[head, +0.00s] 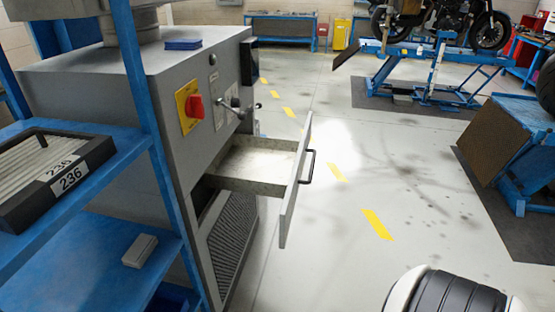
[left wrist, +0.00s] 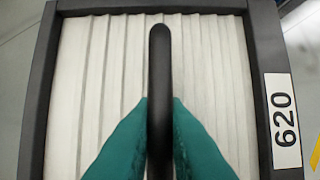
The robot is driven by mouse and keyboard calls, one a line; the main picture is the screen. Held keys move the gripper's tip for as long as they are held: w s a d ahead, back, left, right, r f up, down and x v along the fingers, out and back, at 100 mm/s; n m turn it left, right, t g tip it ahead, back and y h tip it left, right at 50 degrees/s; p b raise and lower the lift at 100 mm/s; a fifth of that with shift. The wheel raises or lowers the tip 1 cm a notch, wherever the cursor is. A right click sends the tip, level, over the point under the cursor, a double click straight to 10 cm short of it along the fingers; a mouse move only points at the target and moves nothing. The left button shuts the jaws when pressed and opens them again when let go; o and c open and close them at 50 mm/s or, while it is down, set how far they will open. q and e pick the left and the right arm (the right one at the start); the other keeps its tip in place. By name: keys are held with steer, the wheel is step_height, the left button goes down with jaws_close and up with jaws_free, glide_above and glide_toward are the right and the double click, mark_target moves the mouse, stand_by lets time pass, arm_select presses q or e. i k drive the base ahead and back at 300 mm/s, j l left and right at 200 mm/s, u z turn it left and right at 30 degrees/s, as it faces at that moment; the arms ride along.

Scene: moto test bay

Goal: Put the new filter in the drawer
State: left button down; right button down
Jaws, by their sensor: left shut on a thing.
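In the left wrist view, my left gripper (left wrist: 160,102) has its teal fingers shut on the black handle of a filter (left wrist: 95,75). This filter has clean white pleats, a dark frame and a label reading 620. Floor shows past its frame on both sides. Neither this filter nor my left gripper shows in the head view. The drawer (head: 290,195) of the grey machine is pulled open, and the visible part of its inside is empty. Another filter (head: 95,150), with a dark frame and 236 labels, lies on the blue shelf. My right gripper is not in view.
The grey machine (head: 130,85) carries a red knob on a yellow plate and a lever above the drawer. A blue shelf rack (head: 95,262) stands in front of it, with a small grey box (head: 140,250). The floor right of the drawer is clear.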

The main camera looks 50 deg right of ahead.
mark_target(256, 168)
steer(key=k+l, duration=0.1)
steer(key=l, duration=2.05)
steer(key=k+l, duration=0.15)
steer(key=l, duration=1.8)
steer(key=i+l, duration=0.15)
steer(key=l, duration=1.7)
steer(key=i, duration=0.05)
